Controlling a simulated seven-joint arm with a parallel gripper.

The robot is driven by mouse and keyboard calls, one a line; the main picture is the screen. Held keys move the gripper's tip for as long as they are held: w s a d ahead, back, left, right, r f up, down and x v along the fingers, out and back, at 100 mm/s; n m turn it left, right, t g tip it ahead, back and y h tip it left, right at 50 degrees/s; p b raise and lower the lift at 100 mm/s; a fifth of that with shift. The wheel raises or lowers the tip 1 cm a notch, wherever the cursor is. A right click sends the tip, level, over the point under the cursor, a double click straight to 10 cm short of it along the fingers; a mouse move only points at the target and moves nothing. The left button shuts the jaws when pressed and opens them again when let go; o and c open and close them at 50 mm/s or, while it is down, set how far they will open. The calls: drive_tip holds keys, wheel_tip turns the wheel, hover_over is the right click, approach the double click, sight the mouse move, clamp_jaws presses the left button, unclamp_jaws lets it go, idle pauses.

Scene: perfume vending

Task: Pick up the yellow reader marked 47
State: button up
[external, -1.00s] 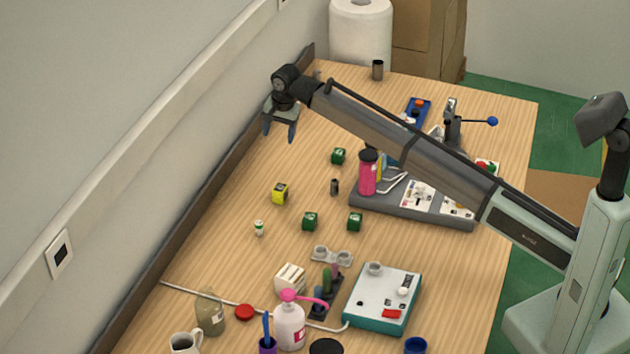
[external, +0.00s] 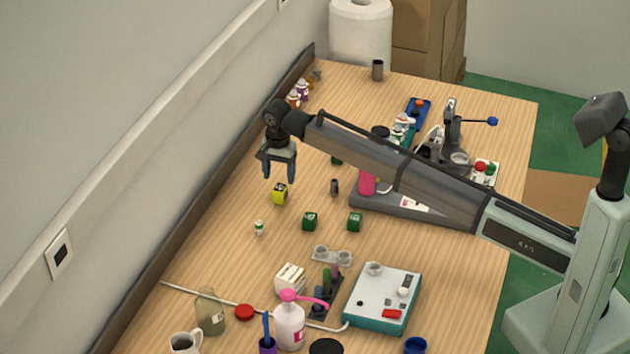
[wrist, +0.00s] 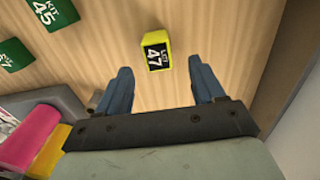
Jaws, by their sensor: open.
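The yellow reader marked 47 (external: 280,194) stands on the wooden table near its left side. In the wrist view the reader (wrist: 157,50) shows a dark label reading 47, beyond and between my two fingers. My gripper (external: 278,182) is open and empty, hanging fingers down at the reader in the external view. In the wrist view the gripper's blue fingertips (wrist: 160,78) are spread wider than the reader. The reader is not between the jaws; I cannot tell the exact height gap.
Green blocks (external: 310,221) (external: 355,221) stand nearby; in the wrist view one green block (wrist: 52,13) reads 45. A small dark cylinder (external: 334,187) and a small white-green bottle (external: 259,228) are close by. A wall ledge runs along the left table edge.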

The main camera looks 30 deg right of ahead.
sight(280, 187)
drive_tip(key=shift+s+f, duration=0.2)
drive_tip(key=shift+f, duration=2.5)
drive_tip(key=shift+c, duration=0.4)
drive_tip(key=c, duration=1)
drive_tip(key=shift+r, duration=0.15)
